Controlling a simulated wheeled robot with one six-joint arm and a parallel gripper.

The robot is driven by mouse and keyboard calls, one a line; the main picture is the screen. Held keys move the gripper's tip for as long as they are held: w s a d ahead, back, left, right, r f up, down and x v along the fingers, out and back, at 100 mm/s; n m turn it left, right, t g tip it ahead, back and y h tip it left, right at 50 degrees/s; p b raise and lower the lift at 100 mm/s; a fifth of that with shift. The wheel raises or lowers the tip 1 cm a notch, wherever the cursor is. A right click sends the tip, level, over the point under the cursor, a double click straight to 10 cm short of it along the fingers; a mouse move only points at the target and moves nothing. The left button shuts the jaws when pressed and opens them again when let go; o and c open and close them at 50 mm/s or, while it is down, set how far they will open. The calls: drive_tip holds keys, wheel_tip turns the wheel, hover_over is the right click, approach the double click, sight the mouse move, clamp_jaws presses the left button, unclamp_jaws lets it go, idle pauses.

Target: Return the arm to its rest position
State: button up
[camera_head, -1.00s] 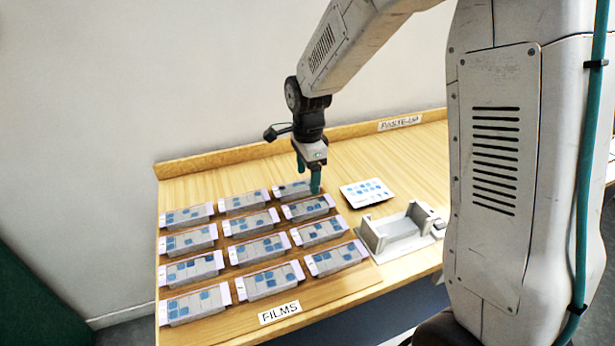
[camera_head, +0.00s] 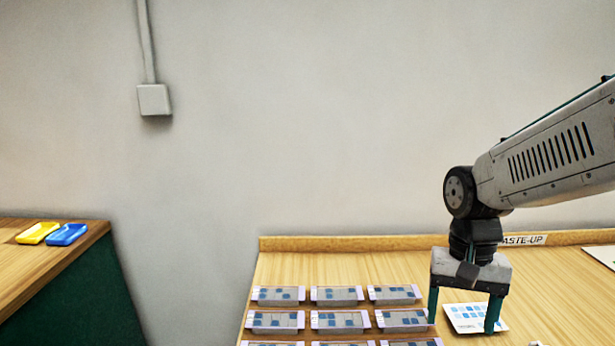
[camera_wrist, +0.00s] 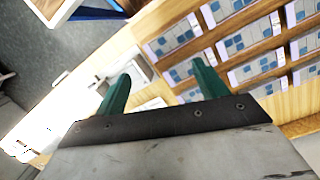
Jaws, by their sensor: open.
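My gripper (camera_head: 462,312) is open above the wooden table in the head view, with its two green fingers pointing down and apart. Nothing shows between the fingers. It hangs just right of the rows of film blocks (camera_head: 337,320), partly in front of a white card with blue squares (camera_head: 462,318). In the wrist view my gripper (camera_wrist: 157,85) is also open and empty, with the film blocks (camera_wrist: 258,68) beyond it to the right. My arm reaches in from the right.
The wooden table (camera_head: 275,266) has a raised back edge and a paste-up sign (camera_head: 524,240), partly hidden by my arm. At the left, another table (camera_head: 95,232) holds a yellow tray (camera_head: 38,233) and a blue tray (camera_head: 67,235). A grey box (camera_head: 154,100) is on the wall.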

drive_tip(key=s+r+n+t, duration=0.1)
drive_tip(key=s+r+n, duration=0.1)
drive_tip(key=s, duration=0.4)
drive_tip(key=s+d+r+n+t, duration=0.1)
drive_tip(key=s+r+n+t, duration=0.1)
drive_tip(key=s+r, duration=0.3)
drive_tip(key=shift+s+d, duration=0.15)
drive_tip(key=shift+s, duration=1.05)
